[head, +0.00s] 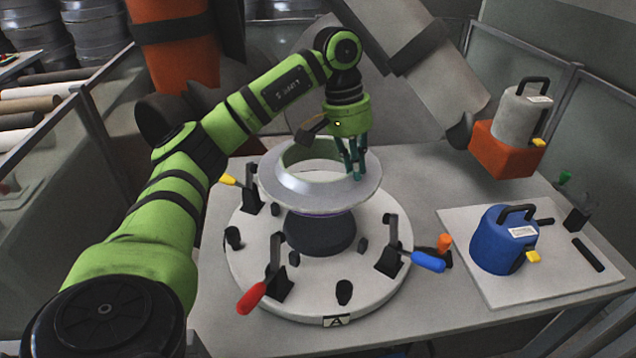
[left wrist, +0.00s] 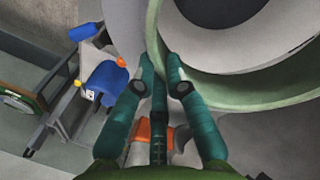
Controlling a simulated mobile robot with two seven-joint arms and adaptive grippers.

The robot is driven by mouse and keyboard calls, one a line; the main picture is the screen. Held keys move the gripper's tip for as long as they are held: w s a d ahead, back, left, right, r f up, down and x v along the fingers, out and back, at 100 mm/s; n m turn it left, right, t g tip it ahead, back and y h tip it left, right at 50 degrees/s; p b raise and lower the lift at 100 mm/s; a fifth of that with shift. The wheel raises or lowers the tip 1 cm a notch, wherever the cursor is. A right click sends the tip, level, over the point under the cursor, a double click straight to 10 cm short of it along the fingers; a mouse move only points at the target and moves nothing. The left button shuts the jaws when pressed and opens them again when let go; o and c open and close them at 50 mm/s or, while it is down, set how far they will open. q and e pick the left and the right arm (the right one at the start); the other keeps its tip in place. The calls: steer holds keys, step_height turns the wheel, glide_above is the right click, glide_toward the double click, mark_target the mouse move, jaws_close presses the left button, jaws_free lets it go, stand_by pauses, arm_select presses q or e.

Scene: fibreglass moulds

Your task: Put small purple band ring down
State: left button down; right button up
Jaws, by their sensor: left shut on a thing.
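The ring (head: 300,189) is pale grey metal with a wide flange and a greenish inner wall; a thin purple band shows along its lower edge. It sits level over a dark round core (head: 320,234) at the middle of a round white base (head: 245,275) marked A. Whether it rests on the core or hangs just above it, I cannot tell. My left gripper (head: 353,170) points down at the ring's right side, its teal fingers shut on the ring wall. In the left wrist view the fingers (left wrist: 161,62) meet the green wall (left wrist: 225,97). My right gripper is not in view.
Clamps with red (head: 252,297), blue (head: 428,261), yellow (head: 228,180) and orange (head: 444,243) handles stand around the base. A blue canister (head: 497,245) stands on a white board (head: 470,285) at right. A grey canister (head: 518,116) stands on an orange block (head: 503,155) behind.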

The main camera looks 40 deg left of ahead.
arm_select(q)
steer(key=x, duration=0.3)
steer(key=shift+s+f+b, duration=0.25)
steer(key=shift+s+b, duration=0.15)
steer(key=p, duration=0.1)
glide_above(349, 232)
steer(key=a+x, duration=0.1)
steer(key=x, duration=0.3)
steer(key=shift+x, duration=1)
steer(key=x, duration=0.1)
steer(key=p+x, duration=0.1)
steer(key=x, duration=0.1)
steer(key=shift+s+a+f, duration=0.15)
steer(key=shift+a, duration=0.25)
steer(key=shift+f, duration=0.2)
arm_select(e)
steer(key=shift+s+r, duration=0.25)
arm_select(q)
steer(key=c, duration=1.3)
jaws_free()
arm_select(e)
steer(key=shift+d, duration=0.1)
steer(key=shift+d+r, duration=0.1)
